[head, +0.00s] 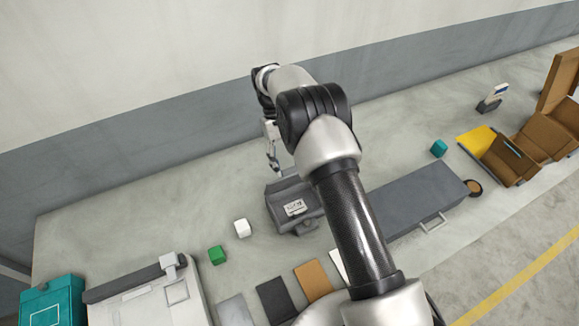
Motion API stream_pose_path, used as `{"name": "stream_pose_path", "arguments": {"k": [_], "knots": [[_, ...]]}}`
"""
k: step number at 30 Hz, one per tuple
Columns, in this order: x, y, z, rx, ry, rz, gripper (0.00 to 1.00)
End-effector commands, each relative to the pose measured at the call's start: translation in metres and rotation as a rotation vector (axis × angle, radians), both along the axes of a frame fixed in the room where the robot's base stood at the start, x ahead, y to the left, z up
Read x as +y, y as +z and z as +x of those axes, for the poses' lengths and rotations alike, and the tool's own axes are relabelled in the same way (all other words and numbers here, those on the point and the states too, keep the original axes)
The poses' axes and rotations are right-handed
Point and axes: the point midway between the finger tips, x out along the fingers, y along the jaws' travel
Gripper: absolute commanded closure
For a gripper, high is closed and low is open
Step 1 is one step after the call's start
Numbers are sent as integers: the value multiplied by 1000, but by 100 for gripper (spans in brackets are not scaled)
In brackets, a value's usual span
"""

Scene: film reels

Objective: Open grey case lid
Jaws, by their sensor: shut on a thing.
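A small dark grey case (308,212) stands on the table near the middle, with a pale label on its sloping face. My gripper (274,168) is at the back left of this case, pointing down. Its fingers are close together and shut at the upper edge of the grey case lid (287,187). The contact is small in the picture, and how far the lid is raised cannot be told. My arm hides part of the table to the right of the case.
A long grey box (425,195) with a handle lies to the right. A white cube (242,228) and a green cube (217,254) are left of the case. Flat coloured panels (313,280) lie in front. A teal box (52,300) and a pale machine (150,300) stand front left.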

Motion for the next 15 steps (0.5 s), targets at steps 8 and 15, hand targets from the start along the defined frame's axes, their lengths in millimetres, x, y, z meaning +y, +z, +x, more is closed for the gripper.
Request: {"name": "stream_pose_path", "arguments": {"k": [8,15], "knots": [[3,-6,4,35,0,-13,94],[3,-6,3,47,-1,-18,94]]}}
